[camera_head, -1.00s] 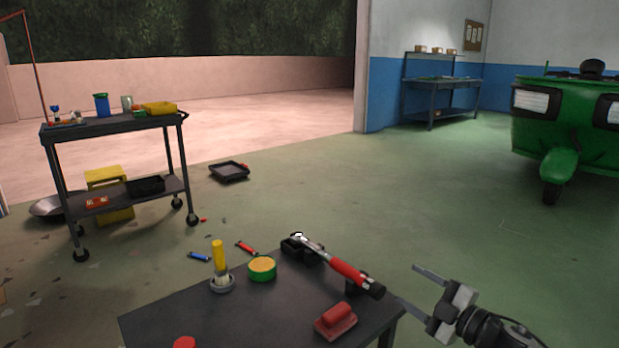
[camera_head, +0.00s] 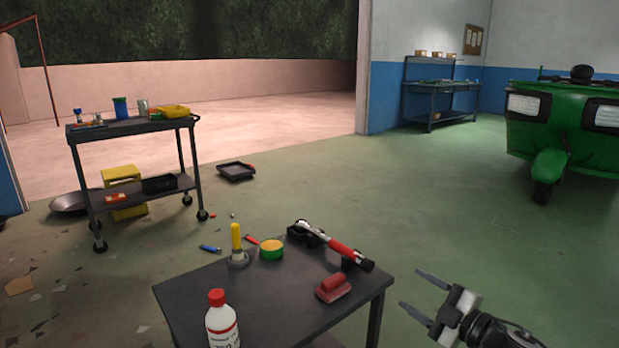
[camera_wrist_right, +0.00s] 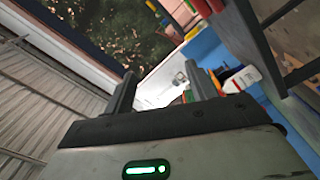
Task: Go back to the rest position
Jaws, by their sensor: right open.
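My right gripper (camera_head: 425,296) is at the lower right of the head view, to the right of the dark table (camera_head: 205,295) and apart from it. Its two fingers are spread with nothing between them. In the right wrist view its fingers (camera_wrist_right: 160,95) point toward a blurred, tilted background of wall, shelf and blue surfaces. A torque wrench with a red handle (camera_head: 342,248) lies across dark holders on the table. My left gripper does not show in either view.
The table also bears a white bottle with a red cap (camera_head: 221,322), a yellow-handled tool (camera_head: 237,244), a green-yellow tin (camera_head: 271,250) and a red block (camera_head: 333,288). A cart (camera_head: 135,127) stands at left, a green rickshaw (camera_head: 570,130) at right. Open floor lies between.

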